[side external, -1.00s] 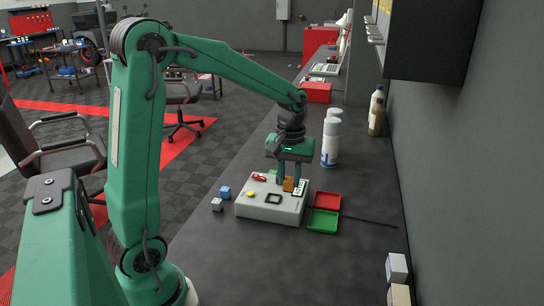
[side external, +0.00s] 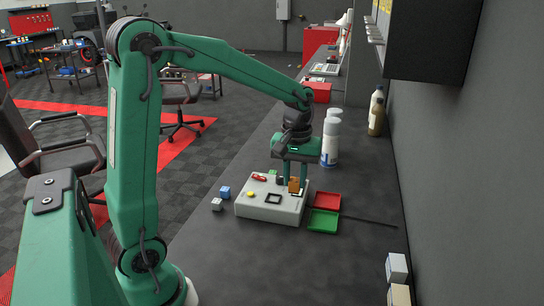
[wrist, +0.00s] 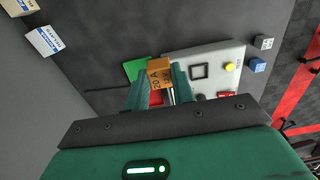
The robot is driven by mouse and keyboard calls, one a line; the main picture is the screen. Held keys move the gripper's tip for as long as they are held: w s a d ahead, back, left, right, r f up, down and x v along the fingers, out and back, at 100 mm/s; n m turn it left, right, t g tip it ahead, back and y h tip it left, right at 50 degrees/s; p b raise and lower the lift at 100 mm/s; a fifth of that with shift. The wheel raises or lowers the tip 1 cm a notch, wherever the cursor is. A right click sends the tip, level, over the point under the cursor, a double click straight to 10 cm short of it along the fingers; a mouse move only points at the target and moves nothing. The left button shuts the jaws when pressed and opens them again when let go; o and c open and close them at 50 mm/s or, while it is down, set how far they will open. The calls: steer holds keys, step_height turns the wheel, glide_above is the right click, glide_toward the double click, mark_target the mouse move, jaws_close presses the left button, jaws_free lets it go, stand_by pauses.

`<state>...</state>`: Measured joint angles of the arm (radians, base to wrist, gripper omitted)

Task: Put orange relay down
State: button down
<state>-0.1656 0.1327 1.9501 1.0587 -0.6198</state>
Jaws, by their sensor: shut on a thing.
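The orange relay (side external: 293,185) is held between the fingers of my gripper (side external: 291,182), over the right part of a light grey box (side external: 262,212). In the wrist view, the relay (wrist: 159,76), with "20 A" printed on it, sits between the two green fingers of my gripper (wrist: 160,88), beside the box edge. I cannot tell whether its underside touches the box. The box carries a yellow button (side external: 250,194), a black square frame (side external: 273,199) and a red part (side external: 259,177).
A red tray (side external: 327,199) and a green tray (side external: 323,220) lie right of the box. A blue cube (side external: 225,191) and a pale cube (side external: 216,204) lie left of it. White bottles (side external: 329,150) stand behind. The bench (side external: 340,265) in front is clear.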

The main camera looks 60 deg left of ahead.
steer(key=w+d+f, duration=0.5)
steer(key=w+d, duration=0.2)
steer(key=d, duration=0.3)
glide_above(323, 222)
step_height(323, 222, down, 7)
steer(key=shift+r, duration=0.1)
steer(key=shift+d+f, duration=0.1)
steer(key=shift+f, duration=1.9)
steer(key=c, duration=1.2)
jaws_free()
steer(key=shift+f, duration=0.1)
step_height(323, 222, up, 12)
steer(key=shift+r, duration=0.15)
